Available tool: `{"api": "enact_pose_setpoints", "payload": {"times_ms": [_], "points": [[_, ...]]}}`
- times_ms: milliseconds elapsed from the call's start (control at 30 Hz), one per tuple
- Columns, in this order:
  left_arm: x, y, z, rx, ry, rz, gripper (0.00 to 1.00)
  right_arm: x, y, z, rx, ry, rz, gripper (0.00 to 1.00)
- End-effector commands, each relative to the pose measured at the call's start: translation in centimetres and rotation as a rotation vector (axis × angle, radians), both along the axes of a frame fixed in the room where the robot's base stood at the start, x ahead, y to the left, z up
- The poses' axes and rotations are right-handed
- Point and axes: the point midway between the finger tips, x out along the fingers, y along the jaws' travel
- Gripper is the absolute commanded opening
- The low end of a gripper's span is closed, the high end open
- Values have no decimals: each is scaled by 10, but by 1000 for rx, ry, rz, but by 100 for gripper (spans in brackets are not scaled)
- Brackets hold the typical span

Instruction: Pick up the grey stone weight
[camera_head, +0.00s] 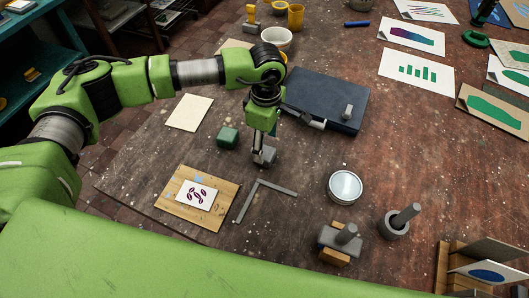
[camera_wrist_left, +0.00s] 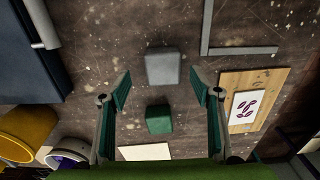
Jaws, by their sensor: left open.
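The grey stone weight (camera_head: 268,155) is a small grey block on the worn wooden table, just below my left gripper in the head view. In the left wrist view the grey stone weight (camera_wrist_left: 163,68) lies between and slightly beyond the fingertips, with no finger touching it that I can see. My left gripper (camera_head: 260,143) points down and is open and empty; its two spread fingers (camera_wrist_left: 160,85) show in the wrist view. In the head view the gripper partly hides the weight. My right gripper is not in view.
A green block (camera_head: 227,137) sits left of the weight. A grey L-shaped square (camera_head: 262,190) and a wooden board with a printed card (camera_head: 185,218) lie nearer. A dark blue case (camera_head: 318,92) lies behind. A round lidded dish (camera_head: 345,187) stands right.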

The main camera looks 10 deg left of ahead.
Motion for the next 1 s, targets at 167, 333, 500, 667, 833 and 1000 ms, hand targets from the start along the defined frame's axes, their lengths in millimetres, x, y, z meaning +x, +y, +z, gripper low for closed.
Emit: {"api": "enact_pose_setpoints", "payload": {"times_ms": [167,333,500,667,833,1000], "points": [[-6,2,-19,2,5,0,58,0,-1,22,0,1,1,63],[-5,2,-41,0,2,2,58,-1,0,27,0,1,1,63],[-4,2,-46,0,0,0,58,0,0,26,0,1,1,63],[-4,2,-46,0,0,1,45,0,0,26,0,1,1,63],[-4,2,-46,0,1,1,7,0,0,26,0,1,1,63],[-4,2,-45,-1,-1,1,7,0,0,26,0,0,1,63]]}}
